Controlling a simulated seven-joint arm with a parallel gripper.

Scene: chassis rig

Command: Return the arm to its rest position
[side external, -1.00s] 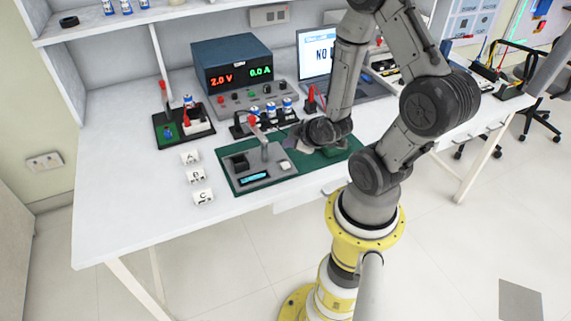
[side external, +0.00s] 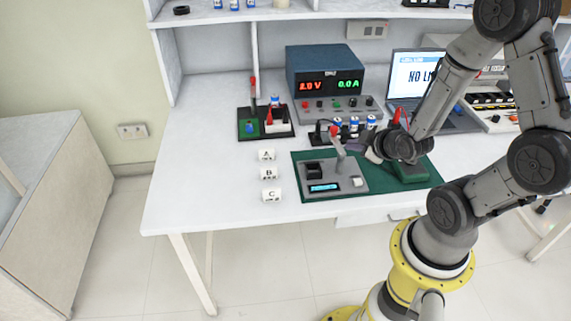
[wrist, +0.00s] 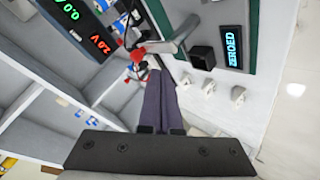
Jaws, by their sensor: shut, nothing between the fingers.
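My gripper (side external: 358,146) is over the back edge of the green mat (side external: 420,183), just right of the grey tester (side external: 347,184) with its lever and red knob (side external: 335,131). In the wrist view the two dark fingers of my gripper (wrist: 155,74) lie together with nothing between them. Their tips are close to the red knob (wrist: 138,54) in that picture; whether they touch cannot be told. The tester's display (wrist: 233,48) reads ZEROED. My arm is bent and reaches over the bench from the right.
A power supply (side external: 330,88) showing 2.0 V and 0.0 A stands behind. Blue-and-white cells (side external: 354,124) stand behind the mat. A laptop (side external: 420,70) is at back right. Label blocks A, B (side external: 269,174) and C stand left of the mat. The bench's front left (side external: 205,200) is clear.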

